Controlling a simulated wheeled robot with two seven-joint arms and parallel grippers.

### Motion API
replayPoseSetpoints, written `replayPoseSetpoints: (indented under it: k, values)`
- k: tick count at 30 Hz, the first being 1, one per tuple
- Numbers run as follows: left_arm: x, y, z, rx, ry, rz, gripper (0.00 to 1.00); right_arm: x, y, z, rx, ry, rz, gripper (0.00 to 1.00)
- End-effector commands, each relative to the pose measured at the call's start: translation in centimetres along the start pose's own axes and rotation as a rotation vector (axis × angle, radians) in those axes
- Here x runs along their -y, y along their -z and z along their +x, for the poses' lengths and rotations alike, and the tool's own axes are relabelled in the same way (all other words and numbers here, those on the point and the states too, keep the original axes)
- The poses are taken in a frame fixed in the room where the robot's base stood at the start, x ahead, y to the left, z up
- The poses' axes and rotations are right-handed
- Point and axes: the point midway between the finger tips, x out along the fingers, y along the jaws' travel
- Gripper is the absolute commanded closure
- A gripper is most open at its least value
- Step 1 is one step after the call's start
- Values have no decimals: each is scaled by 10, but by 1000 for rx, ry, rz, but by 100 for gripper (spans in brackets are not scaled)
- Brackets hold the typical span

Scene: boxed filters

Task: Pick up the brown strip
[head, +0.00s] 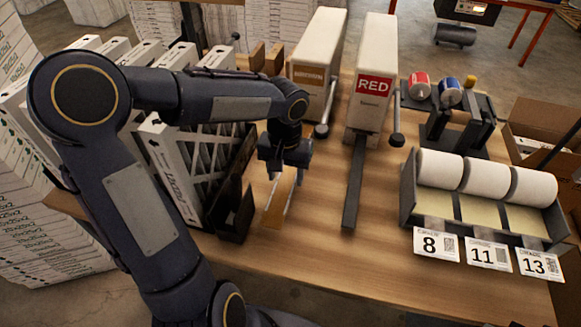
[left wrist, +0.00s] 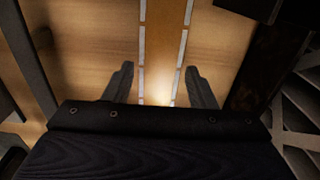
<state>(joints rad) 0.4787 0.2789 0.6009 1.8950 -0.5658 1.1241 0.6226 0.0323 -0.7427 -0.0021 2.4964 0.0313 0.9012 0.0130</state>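The brown strip (head: 279,205) lies along the tabletop below the dispenser labelled BROWN (head: 312,75), with pale edges. In the left wrist view the brown strip (left wrist: 163,50) runs up the middle between two rows of white dashes. My left gripper (head: 286,174) is over the far part of the strip and hides it there. In the left wrist view the two fingers of my left gripper (left wrist: 158,85) are apart, one on each side of the strip, with nothing seen gripped. I cannot tell how high the fingertips are above the table. My right gripper is not in view.
A dispenser labelled RED (head: 374,85) with a dark strip (head: 353,185) stands to the right. A dark-framed rack with white boxes (head: 172,165) is close on the left. A tray of white rolls (head: 408,195) is at right. Bare table (head: 320,255) lies in front.

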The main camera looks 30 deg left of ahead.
Motion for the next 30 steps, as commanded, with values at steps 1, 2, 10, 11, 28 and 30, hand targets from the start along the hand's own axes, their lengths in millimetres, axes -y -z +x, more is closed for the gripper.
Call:
replayPoseSetpoints:
  k: [1,2,10,11,28,30]
  values:
    - [0,0,0,0,0,0,56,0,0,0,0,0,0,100]
    - [0,0,0,0,0,0,60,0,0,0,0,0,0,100]
    - [0,0,0,0,0,0,71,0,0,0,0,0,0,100]
    - [0,0,0,0,0,0,71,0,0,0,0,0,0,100]
    - [0,1,-50,-5,0,-1,71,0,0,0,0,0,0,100]
    - [0,1,-64,-6,-1,-1,71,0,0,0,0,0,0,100]
